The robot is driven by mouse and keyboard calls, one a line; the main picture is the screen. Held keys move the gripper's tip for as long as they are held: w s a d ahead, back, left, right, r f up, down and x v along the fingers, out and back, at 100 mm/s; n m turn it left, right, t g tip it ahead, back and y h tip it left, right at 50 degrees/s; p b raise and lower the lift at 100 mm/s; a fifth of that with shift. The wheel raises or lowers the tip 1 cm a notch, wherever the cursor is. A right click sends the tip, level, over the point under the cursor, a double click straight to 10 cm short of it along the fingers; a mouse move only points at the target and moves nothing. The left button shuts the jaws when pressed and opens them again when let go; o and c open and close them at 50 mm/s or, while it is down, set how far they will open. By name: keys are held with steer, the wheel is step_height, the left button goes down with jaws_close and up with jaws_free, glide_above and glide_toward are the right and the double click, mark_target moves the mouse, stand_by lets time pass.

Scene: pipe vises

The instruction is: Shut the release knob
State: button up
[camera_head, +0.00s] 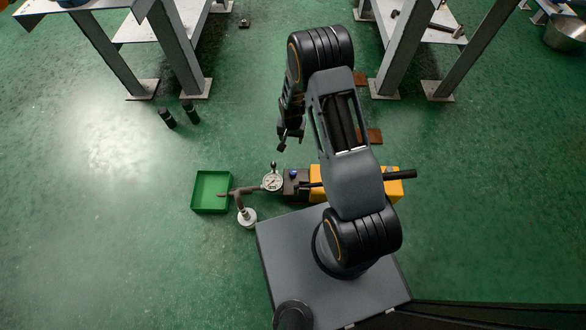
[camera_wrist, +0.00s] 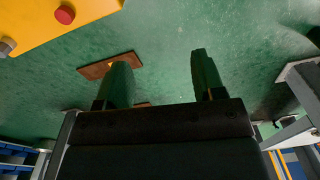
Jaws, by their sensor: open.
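A yellow pump body (camera_head: 391,187) lies on the green floor beside my base, partly hidden by my arm in the head view. In the wrist view a corner of the yellow body (camera_wrist: 45,22) shows at the upper left. A round red knob (camera_wrist: 65,14) and a grey metal fitting (camera_wrist: 7,46) are on it. I cannot tell for certain which is the release knob. My gripper (camera_wrist: 160,75) is open and empty, its two fingers apart. It is clear of the yellow body. In the head view my gripper (camera_head: 287,141) hangs above the floor beyond the pump.
A pressure gauge (camera_head: 272,181), a pipe fitting (camera_head: 242,199) and a green tray (camera_head: 211,207) are left of the pump. A black handle (camera_head: 401,175) sticks out right. Rusty plates (camera_head: 369,136) lie on the floor. Steel table legs (camera_head: 177,45) stand behind.

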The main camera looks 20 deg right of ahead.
steer(key=m, duration=0.1)
glide_above(293, 172)
step_height(293, 172, down, 12)
steer(key=shift+g, duration=0.3)
step_height(293, 172, down, 12)
steer(key=b, duration=0.4)
steer(key=shift+w+f, duration=0.1)
steer(key=shift+f, duration=0.1)
steer(key=c, duration=0.9)
